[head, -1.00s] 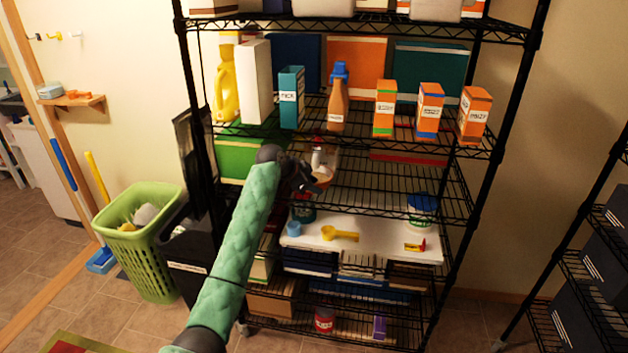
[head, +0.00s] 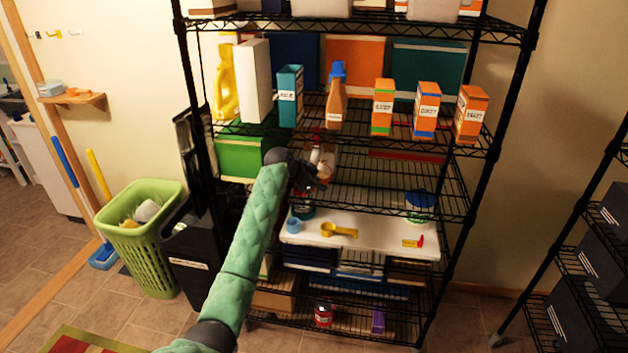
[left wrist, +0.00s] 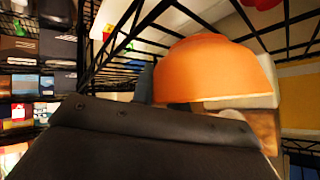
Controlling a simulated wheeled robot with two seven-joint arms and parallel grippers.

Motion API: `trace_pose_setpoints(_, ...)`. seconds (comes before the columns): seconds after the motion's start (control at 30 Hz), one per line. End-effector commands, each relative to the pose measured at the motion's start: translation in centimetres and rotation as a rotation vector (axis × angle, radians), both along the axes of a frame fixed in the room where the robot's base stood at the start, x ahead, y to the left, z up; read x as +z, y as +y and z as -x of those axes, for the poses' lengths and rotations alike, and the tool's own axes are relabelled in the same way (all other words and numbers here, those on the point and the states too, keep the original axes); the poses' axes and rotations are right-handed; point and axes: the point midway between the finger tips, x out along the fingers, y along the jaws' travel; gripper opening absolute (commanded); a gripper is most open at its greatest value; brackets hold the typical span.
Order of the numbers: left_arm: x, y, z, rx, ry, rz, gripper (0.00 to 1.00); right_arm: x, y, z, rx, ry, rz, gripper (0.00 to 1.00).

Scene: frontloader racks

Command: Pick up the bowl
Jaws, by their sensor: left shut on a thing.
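An orange bowl (left wrist: 212,68) fills the upper middle of the left wrist view, its rounded side up in that picture. It is close beyond the dark body of my left gripper, which hides its lower part. In the head view my left gripper (head: 318,181) is inside the rack, between the middle wire shelf and the shelf above. A small orange-brown part of the bowl (head: 329,163) shows just behind it. The gripper is shut on the bowl; its fingertips are mostly hidden. My right gripper is not in view.
Orange boxes (head: 427,108), a teal box (head: 290,96) and an orange bottle (head: 336,100) stand on the shelf above. A white board (head: 375,232) below carries a yellow scoop (head: 338,230). A blue-lidded tub (head: 420,204) stands to the right. Rack posts flank the arm.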

Motion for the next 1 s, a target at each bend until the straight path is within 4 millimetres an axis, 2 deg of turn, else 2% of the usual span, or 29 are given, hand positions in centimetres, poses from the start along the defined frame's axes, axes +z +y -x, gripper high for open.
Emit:
trace_pose_setpoints(0.33,-0.1,0.0,0.1,0.0,0.003,-0.001,0.0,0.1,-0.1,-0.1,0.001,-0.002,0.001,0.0)
trace_pose_setpoints(0.5,0.7,0.1,0.0,0.0,0.002,-0.003,0.0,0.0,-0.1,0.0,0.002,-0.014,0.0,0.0)
trace_pose_setpoints(0.67,0.7,2.5,1.6,0.002,0.003,-0.003,0.0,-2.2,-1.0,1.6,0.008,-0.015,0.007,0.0)
trace_pose_setpoints(0.8,0.8,5.6,3.7,0.003,0.003,-0.004,0.0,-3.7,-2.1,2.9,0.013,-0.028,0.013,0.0)
trace_pose_setpoints(1.0,0.8,10.4,7.0,0.002,0.002,-0.004,0.0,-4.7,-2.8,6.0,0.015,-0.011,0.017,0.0)
